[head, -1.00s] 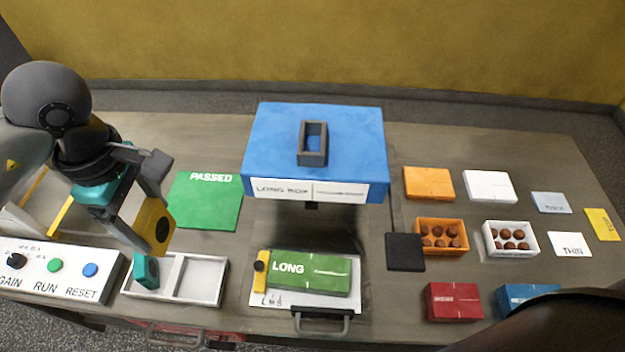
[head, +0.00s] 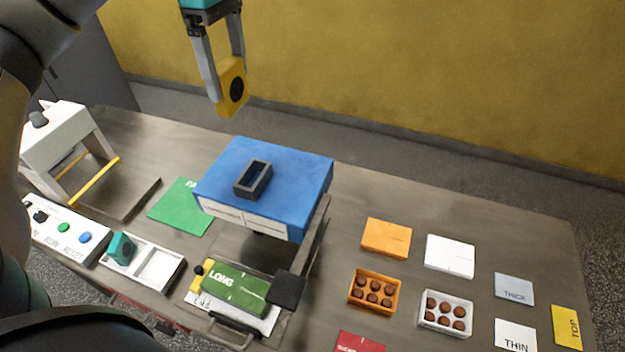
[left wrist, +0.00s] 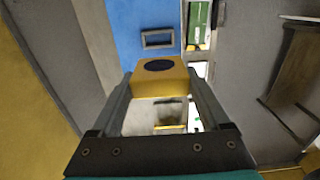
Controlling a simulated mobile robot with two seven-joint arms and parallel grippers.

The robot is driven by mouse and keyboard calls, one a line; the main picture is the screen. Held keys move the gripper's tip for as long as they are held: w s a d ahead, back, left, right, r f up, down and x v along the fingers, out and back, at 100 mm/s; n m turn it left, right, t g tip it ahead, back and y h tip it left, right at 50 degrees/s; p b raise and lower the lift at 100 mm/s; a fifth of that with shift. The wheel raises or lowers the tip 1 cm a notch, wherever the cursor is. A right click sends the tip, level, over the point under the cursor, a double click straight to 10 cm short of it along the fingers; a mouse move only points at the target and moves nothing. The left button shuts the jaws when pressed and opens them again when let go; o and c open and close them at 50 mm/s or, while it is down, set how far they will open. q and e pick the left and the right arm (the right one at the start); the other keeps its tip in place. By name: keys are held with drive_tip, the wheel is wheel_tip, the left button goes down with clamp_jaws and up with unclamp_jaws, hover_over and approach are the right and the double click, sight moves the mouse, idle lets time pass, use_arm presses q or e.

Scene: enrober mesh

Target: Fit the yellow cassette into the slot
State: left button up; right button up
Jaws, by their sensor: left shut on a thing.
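The yellow cassette (head: 232,88) has a dark round spot on its face. My left gripper (head: 229,76) is shut on it and holds it in the air, above and behind the blue box in the head view. In the left wrist view the cassette (left wrist: 160,77) sits between the fingertips. The slot is a dark rectangular frame (head: 253,179) on top of the blue box (head: 300,178); it looks empty. The frame (left wrist: 157,39) also shows beyond the cassette in the left wrist view, apart from it. My right gripper is not in view.
A tray (head: 160,268) at the front left holds a teal cassette (head: 122,249) in one compartment; the other is empty. A green LONG box (head: 236,290) lies before the blue box. Chocolate boxes (head: 375,290) and cards (head: 514,289) lie on the right.

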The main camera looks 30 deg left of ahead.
sight(237, 104)
use_arm(q)
drive_tip(key=shift+w+d+r, duration=0.15)
drive_tip(key=shift+w+r, duration=0.05)
drive_tip(key=shift+r, duration=0.15)
drive_tip(key=shift+d+f, duration=0.1)
drive_tip(key=shift+f, duration=0.15)
wheel_tip(237, 104, down, 6)
drive_tip(key=b, duration=0.3)
drive_tip(key=shift+f+b, duration=0.2)
drive_tip(key=shift+b, duration=0.1)
drive_tip(key=shift+f+b, duration=0.85)
drive_tip(key=shift+f, duration=5.6)
